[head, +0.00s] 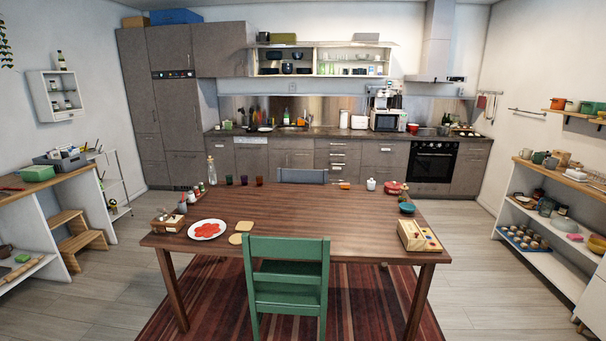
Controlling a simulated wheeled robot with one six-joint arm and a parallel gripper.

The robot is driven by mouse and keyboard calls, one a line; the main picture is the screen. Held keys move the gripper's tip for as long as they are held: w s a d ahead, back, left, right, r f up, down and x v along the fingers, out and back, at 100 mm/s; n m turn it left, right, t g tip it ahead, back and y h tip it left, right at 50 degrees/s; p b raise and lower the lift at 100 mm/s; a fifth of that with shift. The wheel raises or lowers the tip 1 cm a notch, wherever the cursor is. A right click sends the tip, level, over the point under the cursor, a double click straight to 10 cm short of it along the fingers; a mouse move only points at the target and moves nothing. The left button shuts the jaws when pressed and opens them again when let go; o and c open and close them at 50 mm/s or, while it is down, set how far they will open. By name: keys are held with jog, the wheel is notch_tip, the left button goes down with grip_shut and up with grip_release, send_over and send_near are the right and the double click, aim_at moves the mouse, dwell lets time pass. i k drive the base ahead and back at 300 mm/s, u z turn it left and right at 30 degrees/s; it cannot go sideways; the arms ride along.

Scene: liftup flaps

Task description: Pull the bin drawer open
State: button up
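The row of grey-brown lower kitchen fronts (291,160) runs along the back wall under the counter. All its drawer and door fronts look shut. A stack of drawers with bar handles (337,156) sits right of the middle, left of the oven. The sink with its tap (293,122) is in the counter left of that stack. No front is marked as the bin drawer, so I cannot tell which one it is. The table and chairs hide part of the lower fronts. My gripper is not in view.
A wooden dining table (300,213) stands between me and the kitchen row, with a green chair (288,276) in front and a grey chair (302,176) behind. Steps (77,230) stand left, a shelf unit (540,215) right. Floor is free on both sides of the table.

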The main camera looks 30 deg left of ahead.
aim_at(300, 159)
jog(key=u, duration=2.65)
jog(key=i, duration=6.65)
jog(key=z, duration=2.4)
jog(key=i, duration=2.2)
jog(key=u, duration=0.05)
